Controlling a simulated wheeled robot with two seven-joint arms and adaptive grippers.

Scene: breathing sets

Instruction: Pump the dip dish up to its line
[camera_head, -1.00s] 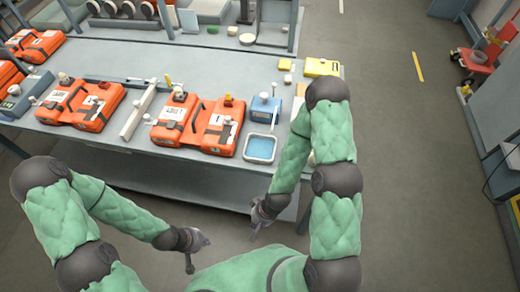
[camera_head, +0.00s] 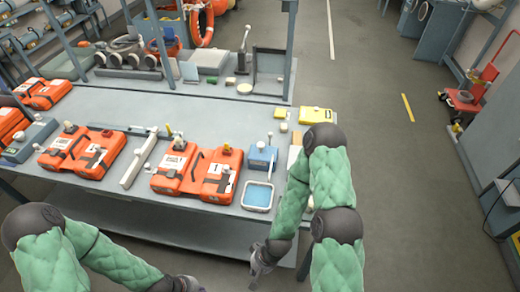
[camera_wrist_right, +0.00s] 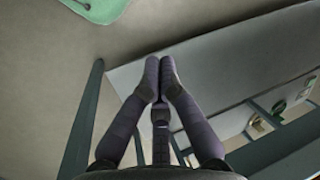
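The dip dish (camera_head: 246,207), a square pale-rimmed tray holding blue liquid, sits at the bench's front edge. Its line is too small to make out. A blue box-shaped dispenser (camera_head: 261,158) with a pale pump top stands just behind it, upright. My right gripper (camera_head: 256,268) hangs below and in front of the bench edge, apart from both. In the right wrist view my right gripper's (camera_wrist_right: 159,66) fingertips are together with nothing between them. My left gripper (camera_head: 188,286) is at the bottom edge, mostly cut off, so its fingers cannot be judged.
Orange cases (camera_head: 195,173) lie left of the dish, with another pair (camera_head: 83,152) beyond a pale bar (camera_head: 138,160). A yellow box (camera_head: 316,115) lies at the bench's right end. A shelf (camera_head: 170,225) runs under the bench. Open floor (camera_head: 400,200) lies to the right.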

